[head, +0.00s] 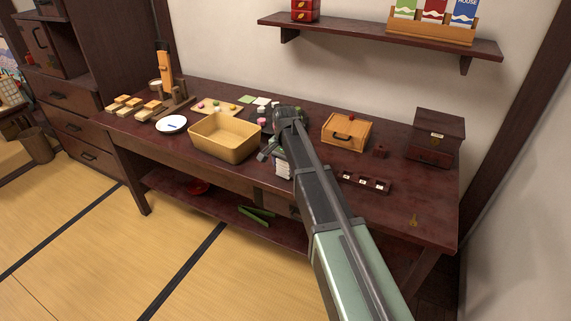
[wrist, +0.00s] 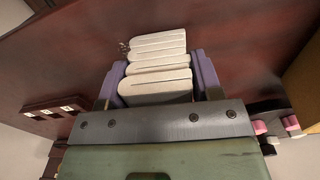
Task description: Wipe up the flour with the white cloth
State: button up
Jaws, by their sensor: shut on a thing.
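The white cloth (wrist: 158,68) is folded in several layers and sits between the two purple fingers of my gripper (wrist: 155,80) in the wrist view. My gripper is shut on it. In the head view the cloth (head: 283,169) shows below my gripper (head: 270,155), near the front edge of the dark table (head: 393,208). I cannot tell whether the cloth touches the table.
A tan bin (head: 224,138) stands left of my gripper, with a white plate (head: 172,124) beyond it. Right of my arm are a wooden box (head: 347,132), a dark tray (head: 365,183) and a dark chest (head: 436,138). A shelf (head: 370,36) hangs above.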

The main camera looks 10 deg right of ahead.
jog(key=shift+s+d+p, duration=0.3)
jog(key=shift+s+d, duration=0.55)
jog(key=shift+d, duration=0.05)
jog(key=shift+s+d, duration=0.45)
jog(key=shift+d, duration=0.1)
jog(key=shift+w+a, duration=0.1)
jog(key=shift+w, duration=0.15)
jog(key=shift+w+a, duration=1)
jog(key=shift+a, duration=0.25)
jog(key=shift+w+a+r+p, duration=0.1)
jog(key=shift+a+r+p, duration=0.05)
jog(key=shift+r+p, duration=0.25)
notch_tip(320, 180, up, 7)
jog(key=p, duration=0.6)
jog(key=shift+f+p, duration=0.1)
jog(key=shift+p, duration=0.25)
jog(key=shift+f, duration=0.2)
notch_tip(320, 180, down, 6)
jog(key=b, duration=0.6)
